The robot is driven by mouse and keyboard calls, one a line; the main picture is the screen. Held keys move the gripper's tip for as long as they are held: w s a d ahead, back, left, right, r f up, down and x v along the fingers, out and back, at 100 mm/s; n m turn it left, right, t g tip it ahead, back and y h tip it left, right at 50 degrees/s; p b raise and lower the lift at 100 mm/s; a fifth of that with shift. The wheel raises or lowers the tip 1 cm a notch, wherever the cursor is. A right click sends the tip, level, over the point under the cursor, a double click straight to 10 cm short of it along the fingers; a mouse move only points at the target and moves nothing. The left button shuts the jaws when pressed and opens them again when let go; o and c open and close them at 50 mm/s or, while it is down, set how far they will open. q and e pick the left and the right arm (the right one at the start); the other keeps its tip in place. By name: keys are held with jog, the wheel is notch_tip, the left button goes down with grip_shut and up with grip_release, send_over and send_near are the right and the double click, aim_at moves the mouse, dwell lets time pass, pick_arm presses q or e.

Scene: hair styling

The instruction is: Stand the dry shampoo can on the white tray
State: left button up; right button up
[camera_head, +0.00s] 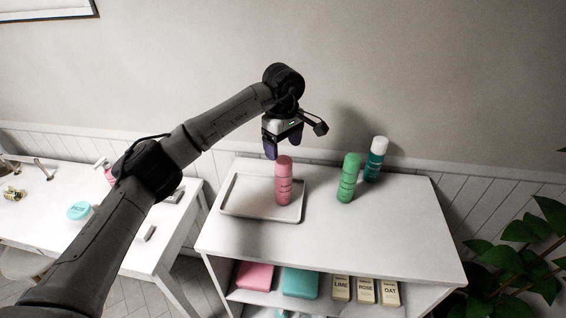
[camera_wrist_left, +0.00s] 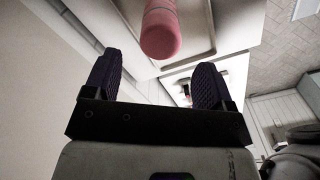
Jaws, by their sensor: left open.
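A pink can (camera_head: 284,182) stands upright on the white tray (camera_head: 236,210), toward its right side. I cannot read its label, so the pictures do not confirm that it is the dry shampoo. My left gripper (camera_head: 284,146) is open and empty, just above and behind the pink can's top in the head view. In the left wrist view, the pink can (camera_wrist_left: 160,28) shows beyond and between the open fingers (camera_wrist_left: 160,68), apart from them. My right gripper is not in view.
A green can (camera_head: 348,178) and a teal can with a white cap (camera_head: 376,160) stand right of the tray on the white shelf unit (camera_head: 380,230). Its front right top is clear. Boxes sit on the shelf below. A plant (camera_head: 525,240) is at the right.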

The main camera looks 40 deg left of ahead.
pick_arm(q)
jog(key=shift+r+b, duration=0.3)
jog(key=shift+r, duration=1.9)
